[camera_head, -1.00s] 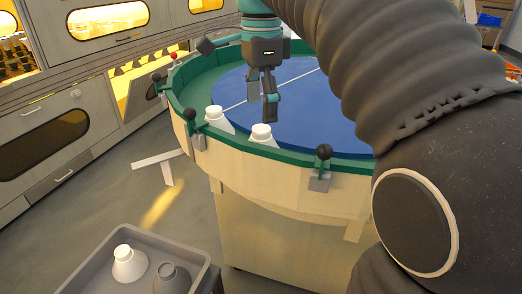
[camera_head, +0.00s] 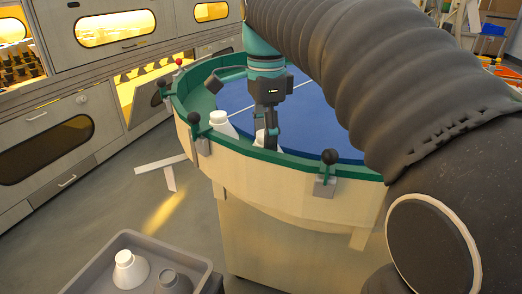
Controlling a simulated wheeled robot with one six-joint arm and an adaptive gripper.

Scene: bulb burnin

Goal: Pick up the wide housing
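Two white, bottle-shaped housings stand on the round table just inside its green rim. The left housing (camera_head: 222,125) is in clear view. The right housing (camera_head: 260,137) is partly hidden by my gripper (camera_head: 268,139). I cannot tell from this view which of them is the wide one. My gripper points down, with its dark fingers at the right housing. One finger stands in front of it. Whether the fingers touch or close on the housing is not clear.
The round table (camera_head: 289,188) has a blue top and black-knobbed clamps (camera_head: 325,184) along its rim. Cabinets (camera_head: 60,130) stand at left.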

